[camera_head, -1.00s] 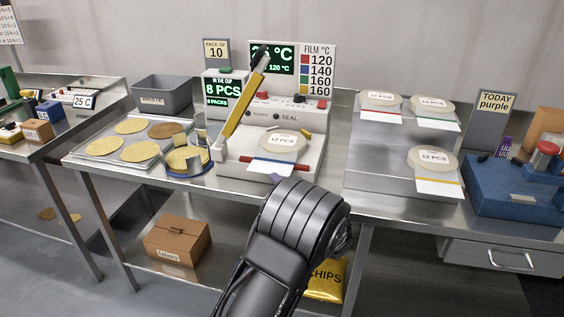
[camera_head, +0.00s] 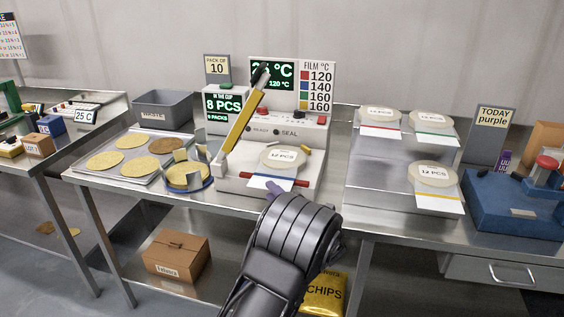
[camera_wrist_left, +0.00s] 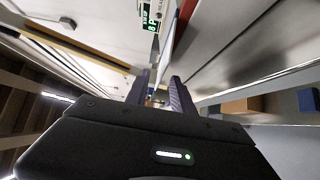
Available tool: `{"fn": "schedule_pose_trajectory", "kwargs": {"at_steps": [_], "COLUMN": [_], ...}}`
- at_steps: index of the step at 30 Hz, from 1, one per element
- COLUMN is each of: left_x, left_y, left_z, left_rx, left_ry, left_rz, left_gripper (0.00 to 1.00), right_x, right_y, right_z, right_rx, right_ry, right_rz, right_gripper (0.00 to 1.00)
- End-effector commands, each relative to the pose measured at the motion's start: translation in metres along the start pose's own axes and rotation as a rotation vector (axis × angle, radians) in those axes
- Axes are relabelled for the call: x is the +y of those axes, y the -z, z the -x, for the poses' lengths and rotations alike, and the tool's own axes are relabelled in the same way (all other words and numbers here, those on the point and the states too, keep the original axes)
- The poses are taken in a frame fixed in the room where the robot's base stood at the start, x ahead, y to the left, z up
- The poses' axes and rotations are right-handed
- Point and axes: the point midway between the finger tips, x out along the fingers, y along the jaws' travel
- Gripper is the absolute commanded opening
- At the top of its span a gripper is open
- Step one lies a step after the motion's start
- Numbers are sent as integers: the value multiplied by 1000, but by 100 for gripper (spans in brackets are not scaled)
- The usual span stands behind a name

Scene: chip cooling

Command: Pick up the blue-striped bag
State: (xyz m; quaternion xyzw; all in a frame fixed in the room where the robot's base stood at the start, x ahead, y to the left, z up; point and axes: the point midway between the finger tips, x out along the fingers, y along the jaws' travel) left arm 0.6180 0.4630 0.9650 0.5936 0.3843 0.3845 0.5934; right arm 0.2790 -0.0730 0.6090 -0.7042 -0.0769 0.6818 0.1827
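The blue-striped bag (camera_head: 281,181) lies on the front of the white sealer (camera_head: 318,150), with a round pale disc marked 12 PCS at its top. Its blue stripe runs along the lower part. My left arm comes up from the bottom middle. The purple fingers of my left gripper (camera_head: 274,189) show just at the bag's lower edge, partly hidden by my wrist. In the left wrist view, the two fingers of this gripper (camera_wrist_left: 160,92) are apart, and a thin pale sheet, seen edge-on, lies beyond them. Contact with the bag cannot be told. My right gripper is not in view.
Bags with red, green and yellow stripes lie on a metal stand (camera_head: 384,165) at right. A blue base (camera_head: 500,205) stands farther right. A yellow-handled lever (camera_head: 240,125) rises left of the bag. A tray of chips (camera_head: 113,172) is at left.

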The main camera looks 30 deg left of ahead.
Motion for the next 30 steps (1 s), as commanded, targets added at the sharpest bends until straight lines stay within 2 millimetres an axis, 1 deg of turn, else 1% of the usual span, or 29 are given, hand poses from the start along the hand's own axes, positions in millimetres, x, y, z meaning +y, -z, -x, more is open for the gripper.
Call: {"fn": "schedule_pose_trajectory", "kwargs": {"at_steps": [9, 12, 30], "left_x": [0, 0, -1], "left_y": [4, 3, 3], "left_z": [-42, -49, -50], "left_rx": [3, 1, 0], "left_ry": [0, 0, 0], "left_rz": [0, 0, 0], "left_gripper": [29, 29, 29], "right_x": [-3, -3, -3], "right_y": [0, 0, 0], "right_z": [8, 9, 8], "right_rx": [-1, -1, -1], "right_ry": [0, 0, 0], "right_rz": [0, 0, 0], "right_gripper": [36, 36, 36]}}
